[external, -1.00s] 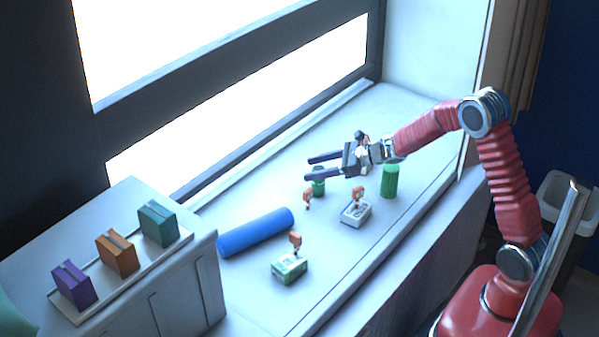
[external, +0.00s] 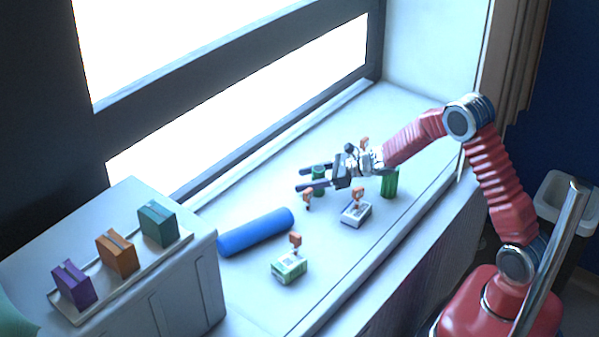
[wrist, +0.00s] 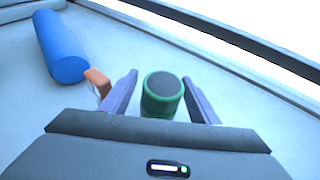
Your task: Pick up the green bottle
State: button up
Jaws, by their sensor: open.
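A green bottle (external: 319,176) with a dark flat top stands upright on the pale ledge. It also shows in the wrist view (wrist: 162,98), between the two fingers, with a gap on each side. My gripper (external: 303,180) is open and low over the ledge, its fingers reaching left on either side of the bottle. In the wrist view my gripper (wrist: 160,76) holds nothing. A second, larger green cylinder (external: 390,185) stands behind my wrist to the right, partly hidden by it.
Close to the fingers is a small orange-topped item (external: 308,197), also in the wrist view (wrist: 97,81). A grey box (external: 356,215), a blue roll (external: 256,232) and a green-white box (external: 289,268) lie nearer. A tray (external: 128,277) with coloured boxes is at left. The far right ledge is clear.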

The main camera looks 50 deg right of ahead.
jog(key=shift+c, duration=0.4)
jog(key=c, duration=1.2)
